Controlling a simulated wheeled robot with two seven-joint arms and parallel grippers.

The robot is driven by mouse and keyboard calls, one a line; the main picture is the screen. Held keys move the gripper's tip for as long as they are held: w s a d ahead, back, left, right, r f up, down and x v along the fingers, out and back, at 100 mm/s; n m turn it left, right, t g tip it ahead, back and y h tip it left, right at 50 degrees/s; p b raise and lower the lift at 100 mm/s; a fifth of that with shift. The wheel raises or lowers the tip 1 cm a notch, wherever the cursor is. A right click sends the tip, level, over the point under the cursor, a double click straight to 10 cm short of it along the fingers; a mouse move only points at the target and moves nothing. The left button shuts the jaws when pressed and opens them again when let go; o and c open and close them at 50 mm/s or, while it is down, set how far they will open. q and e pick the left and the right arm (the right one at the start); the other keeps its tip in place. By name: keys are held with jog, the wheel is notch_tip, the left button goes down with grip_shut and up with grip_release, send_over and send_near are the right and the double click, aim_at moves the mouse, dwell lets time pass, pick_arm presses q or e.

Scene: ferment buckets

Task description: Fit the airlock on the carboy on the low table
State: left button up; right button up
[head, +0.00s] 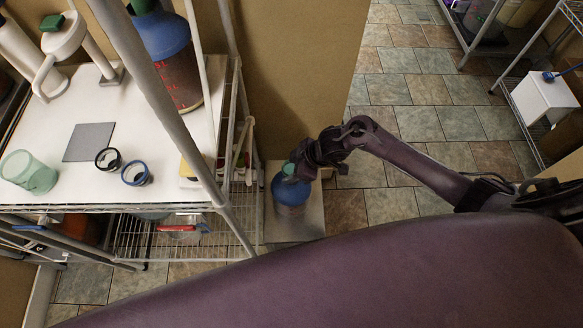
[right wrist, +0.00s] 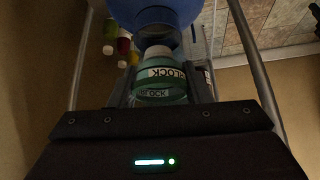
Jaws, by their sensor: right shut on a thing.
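The carboy (head: 291,192), with a blue upper part and a brownish lower part, stands on the low table (head: 312,215). My right gripper (head: 296,168) is just above its top. In the right wrist view, the gripper (right wrist: 160,92) is shut on the green, lettered airlock (right wrist: 160,91). The airlock also shows as a small green patch in the head view (head: 289,168). The blue carboy (right wrist: 155,12) and its pale neck lie just beyond the airlock. Whether the airlock touches or sits on the neck cannot be told. My left gripper is not in view.
A wire rack with a white top (head: 75,185) stands left of the low table, its post close by. It holds a larger blue carboy (head: 170,50), a green cup (head: 28,172) and two dark rings. A brown wall is behind; tiled floor (head: 400,90) is open at right.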

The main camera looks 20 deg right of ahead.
jog(key=shift+f+b, duration=0.3)
jog(key=shift+f, duration=0.45)
dwell(0.8)
jog(key=shift+s+f, duration=0.45)
dwell(1.0)
jog(key=o, duration=1.2)
jog(key=shift+w+r, duration=0.2)
jog(key=o, duration=0.5)
jog(key=shift+w, duration=0.1)
jog(key=shift+r, duration=0.15)
jog(key=shift+r+p, duration=3.45)
jog(key=shift+p, duration=0.25)
